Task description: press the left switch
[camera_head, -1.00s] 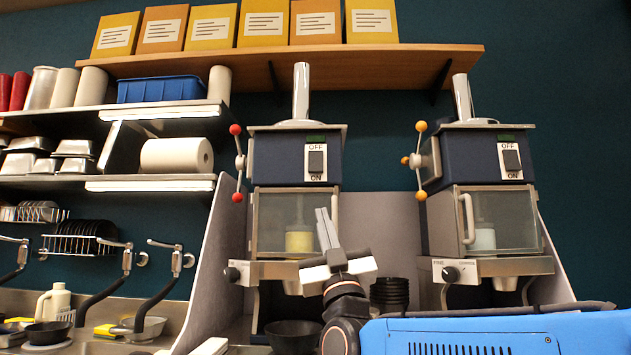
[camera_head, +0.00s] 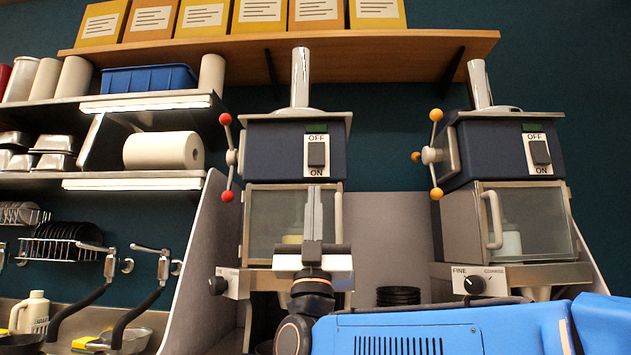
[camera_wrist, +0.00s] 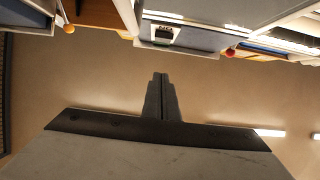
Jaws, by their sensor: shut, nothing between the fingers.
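The left switch (camera_head: 316,154) is a dark rocker on a white plate, marked OFF above and ON below, on the dark blue front of the left machine (camera_head: 262,150). In the wrist view a switch plate (camera_wrist: 163,33) shows at the top, beyond the fingertips. My gripper (camera_head: 314,188) points up, in front of the left machine's glass door and a little below the switch in the head view. Its two fingers are shut together with nothing between them. In the wrist view my gripper (camera_wrist: 160,75) appears apart from the switch plate.
A second machine (camera_head: 505,150) with its own switch (camera_head: 540,152) stands at the right. The left machine has a red-knobbed lever (camera_head: 229,157) on its left side and a door handle (camera_head: 338,217). A wooden shelf (camera_head: 390,45) runs above. A grey divider (camera_head: 200,270) stands at the left.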

